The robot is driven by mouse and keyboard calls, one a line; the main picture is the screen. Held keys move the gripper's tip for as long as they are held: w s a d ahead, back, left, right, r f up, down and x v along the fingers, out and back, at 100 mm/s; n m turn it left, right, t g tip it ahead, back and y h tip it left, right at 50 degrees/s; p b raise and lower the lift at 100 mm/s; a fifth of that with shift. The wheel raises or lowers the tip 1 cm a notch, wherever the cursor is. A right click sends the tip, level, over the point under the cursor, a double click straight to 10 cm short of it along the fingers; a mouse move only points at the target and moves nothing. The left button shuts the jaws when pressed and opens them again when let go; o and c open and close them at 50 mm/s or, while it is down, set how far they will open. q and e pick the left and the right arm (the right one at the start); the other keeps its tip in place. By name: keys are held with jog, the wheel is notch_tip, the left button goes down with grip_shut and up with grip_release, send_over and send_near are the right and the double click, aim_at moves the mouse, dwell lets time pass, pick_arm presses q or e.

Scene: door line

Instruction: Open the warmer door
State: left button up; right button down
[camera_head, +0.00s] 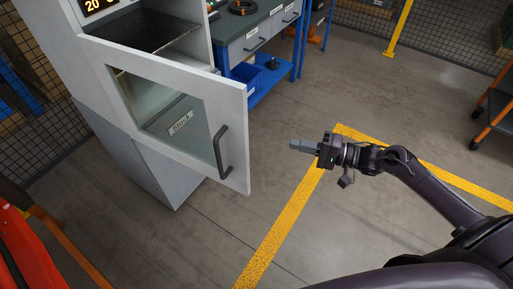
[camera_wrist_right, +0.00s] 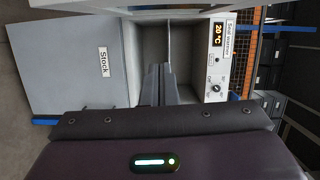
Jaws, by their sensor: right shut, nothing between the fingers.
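The warmer (camera_head: 200,14) is a light grey cabinet at the upper left of the head view. Its door (camera_head: 236,105) has a grey frame, a glass pane and a dark bar handle (camera_head: 220,152) near the free edge. The door stands swung out from the front, and the dark shelf inside shows above it. My right gripper (camera_head: 302,146) is shut and empty, right of the handle and clear of the door, its fingers pointing left. In the right wrist view its fingers (camera_wrist_right: 159,84) point at the warmer's open interior (camera_wrist_right: 152,40). My left gripper is out of view.
A "Stock" panel (camera_wrist_right: 80,62) lies below the warmer's opening; its label shows through the glass in the head view. A blue-framed workbench (camera_head: 262,38) stands behind. An orange cart (camera_head: 494,105) is at right, a red object (camera_head: 25,245) at lower left. Floor around my right gripper is clear.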

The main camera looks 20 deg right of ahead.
jog(key=w+a+r+p, duration=0.1)
jog(key=w+a+p, duration=0.1)
jog(key=a, duration=1)
jog(key=shift+r+p, duration=0.25)
jog(key=shift+p, duration=0.65)
jog(key=shift+w, duration=0.15)
